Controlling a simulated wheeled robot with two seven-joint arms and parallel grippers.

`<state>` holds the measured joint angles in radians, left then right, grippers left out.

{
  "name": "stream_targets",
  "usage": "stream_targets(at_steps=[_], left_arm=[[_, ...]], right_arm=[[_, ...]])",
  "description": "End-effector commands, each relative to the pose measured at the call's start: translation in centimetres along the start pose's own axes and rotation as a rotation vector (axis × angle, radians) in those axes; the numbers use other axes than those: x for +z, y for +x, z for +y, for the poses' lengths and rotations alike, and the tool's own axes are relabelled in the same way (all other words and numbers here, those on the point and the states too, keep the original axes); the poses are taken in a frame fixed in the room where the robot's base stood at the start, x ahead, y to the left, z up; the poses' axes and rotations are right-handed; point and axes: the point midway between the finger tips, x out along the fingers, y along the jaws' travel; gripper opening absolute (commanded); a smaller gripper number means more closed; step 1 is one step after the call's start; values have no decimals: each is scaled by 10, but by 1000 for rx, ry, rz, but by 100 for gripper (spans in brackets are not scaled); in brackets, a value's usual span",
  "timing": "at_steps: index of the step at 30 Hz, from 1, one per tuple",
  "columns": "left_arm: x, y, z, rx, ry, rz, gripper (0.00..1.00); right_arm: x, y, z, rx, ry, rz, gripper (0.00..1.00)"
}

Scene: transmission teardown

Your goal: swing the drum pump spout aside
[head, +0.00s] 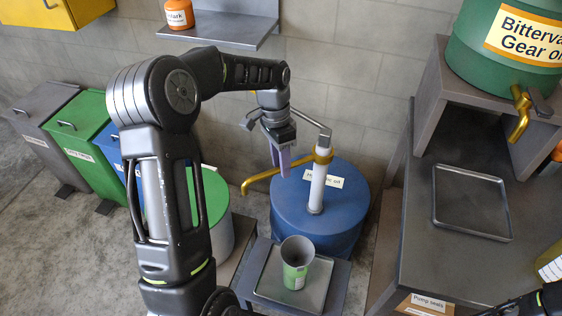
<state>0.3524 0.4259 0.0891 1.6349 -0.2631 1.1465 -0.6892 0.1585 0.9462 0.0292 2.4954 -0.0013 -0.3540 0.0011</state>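The drum pump stands on the blue drum (341,222), with a white upright tube (317,188) and a bent grey handle (312,120). Its brass spout (258,181) runs from the pump head down to the left, its tip hanging past the drum's left edge. My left gripper (281,168) points down at the spout, just left of the pump head. Its fingers overlap the spout in the head view; whether they touch or grip it, I cannot tell. My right gripper is not in view; only part of my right arm shows at the lower right corner.
A green and grey cup (296,262) stands on a tray (267,284) in front of the drum. A green-topped drum (215,194) is at left. A grey bench with an empty tray (472,236) and a green gear oil drum (480,62) is at right.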

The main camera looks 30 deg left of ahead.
Motion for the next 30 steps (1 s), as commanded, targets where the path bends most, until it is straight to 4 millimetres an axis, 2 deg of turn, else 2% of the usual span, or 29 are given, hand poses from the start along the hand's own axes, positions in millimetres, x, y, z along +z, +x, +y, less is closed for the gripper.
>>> stream_targets(at_steps=[4, 8, 18, 21, 30], left_arm=[[0, -1, 0, 0, 0, 0, 38], [0, -10, 0, -2, 0, 1, 38], [-1, -64, -1, -3, 0, 2, 38], [-1, -74, 0, -1, 0, 2, 38], [0, -78, 0, 0, 0, 0, 38]], right_arm=[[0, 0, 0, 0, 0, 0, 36], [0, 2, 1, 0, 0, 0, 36], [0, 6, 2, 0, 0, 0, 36], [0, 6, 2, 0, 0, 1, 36], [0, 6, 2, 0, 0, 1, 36]])
